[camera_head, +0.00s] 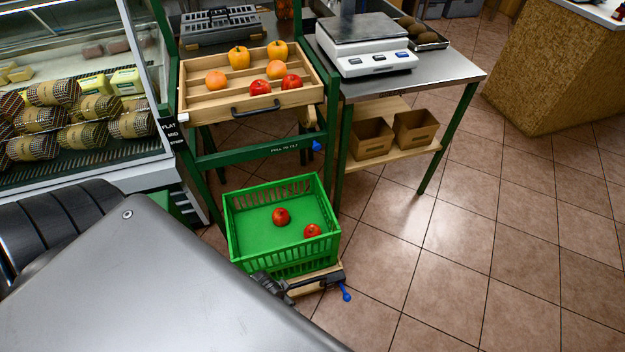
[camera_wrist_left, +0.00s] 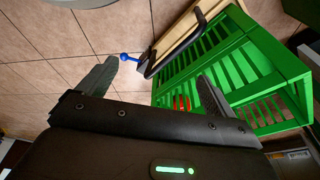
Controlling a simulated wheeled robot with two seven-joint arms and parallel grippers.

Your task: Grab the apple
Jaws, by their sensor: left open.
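Two red apples lie in the green crate (camera_head: 233,222) on the floor: one apple (camera_head: 281,217) near the middle, another apple (camera_head: 313,231) toward its right front. Two more red apples (camera_head: 260,87) (camera_head: 291,82) lie in the front of the wooden drawer (camera_head: 240,109). My left gripper (camera_wrist_left: 153,85) is open and empty in the left wrist view, beside the crate (camera_wrist_left: 235,55). A red patch, likely an apple (camera_wrist_left: 181,103), shows through the crate's slats. In the head view my own arm mostly hides this gripper near the crate's front. My right gripper is not in view.
The crate rests on a wooden platform (camera_head: 318,279) with a black handle and blue knob (camera_head: 346,293). A scale (camera_head: 365,45) stands on the right table. Tiled floor (camera_head: 470,250) is clear at right.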

